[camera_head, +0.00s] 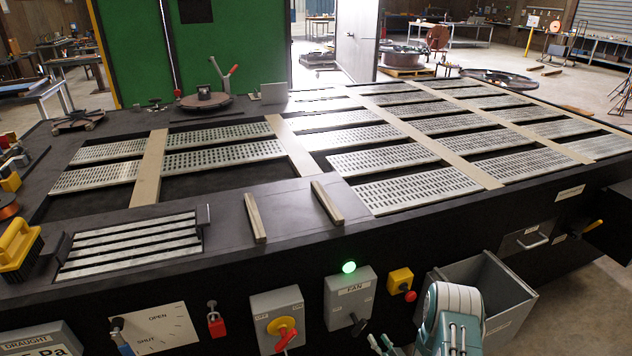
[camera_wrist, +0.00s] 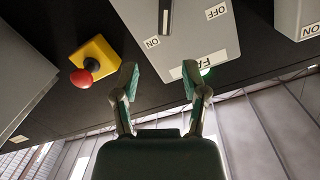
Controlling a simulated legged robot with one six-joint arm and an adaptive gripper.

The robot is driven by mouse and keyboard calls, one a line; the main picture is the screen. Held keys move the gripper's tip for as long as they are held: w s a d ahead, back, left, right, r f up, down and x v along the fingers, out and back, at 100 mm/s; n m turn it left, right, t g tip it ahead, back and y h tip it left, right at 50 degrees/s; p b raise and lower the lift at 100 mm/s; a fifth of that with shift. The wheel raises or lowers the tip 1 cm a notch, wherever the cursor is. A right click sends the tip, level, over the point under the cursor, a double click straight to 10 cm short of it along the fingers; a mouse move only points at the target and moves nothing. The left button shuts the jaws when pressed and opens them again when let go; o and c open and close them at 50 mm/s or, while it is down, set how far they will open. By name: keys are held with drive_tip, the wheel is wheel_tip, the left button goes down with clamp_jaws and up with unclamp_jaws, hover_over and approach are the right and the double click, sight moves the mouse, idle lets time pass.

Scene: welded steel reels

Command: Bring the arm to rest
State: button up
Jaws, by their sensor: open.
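My gripper (camera_head: 381,342) shows at the bottom edge of the head view, its teal fingertips apart, in front of the black bench front. My arm beside it is folded at the lower right of centre. The wrist view shows both fingers of the gripper (camera_wrist: 159,78) spread, with nothing between them. Behind them, upside down, is the grey FAN switch box (camera_wrist: 185,40), which also shows in the head view (camera_head: 341,302). I cannot tell whether a fingertip touches the box.
A yellow box with a red button (camera_head: 401,281) is just right of the FAN box. A grey open bin (camera_head: 485,285) stands behind my arm. A second switch box (camera_head: 277,312) has a red-and-yellow handle. A green lamp (camera_head: 348,267) is lit. Slatted grates (camera_head: 420,187) cover the bench top.

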drive_tip(key=w+d+r+n+g+h, duration=0.1)
drive_tip(key=w+r, duration=0.3)
drive_tip(key=r, duration=0.4)
drive_tip(key=w+d+r+n+g+h, duration=0.15)
drive_tip(key=w+r, duration=0.25)
drive_tip(key=r, duration=0.4)
drive_tip(key=s+a+r+g+h, duration=0.1)
drive_tip(key=s+r+g+h, duration=0.2)
drive_tip(key=r, duration=1.3)
drive_tip(key=s+a+r+m+g, duration=0.1)
drive_tip(key=s+a+r+g, duration=0.1)
drive_tip(key=s+r, duration=1.05)
drive_tip(key=s+a+r+g, duration=0.1)
drive_tip(key=s+a, duration=0.1)
drive_tip(key=s, duration=0.9)
drive_tip(key=s+a+r+g, duration=0.1)
drive_tip(key=s+a+g, duration=0.1)
drive_tip(key=s, duration=0.9)
drive_tip(key=shift+a, duration=0.25)
drive_tip(key=shift+r, duration=0.1)
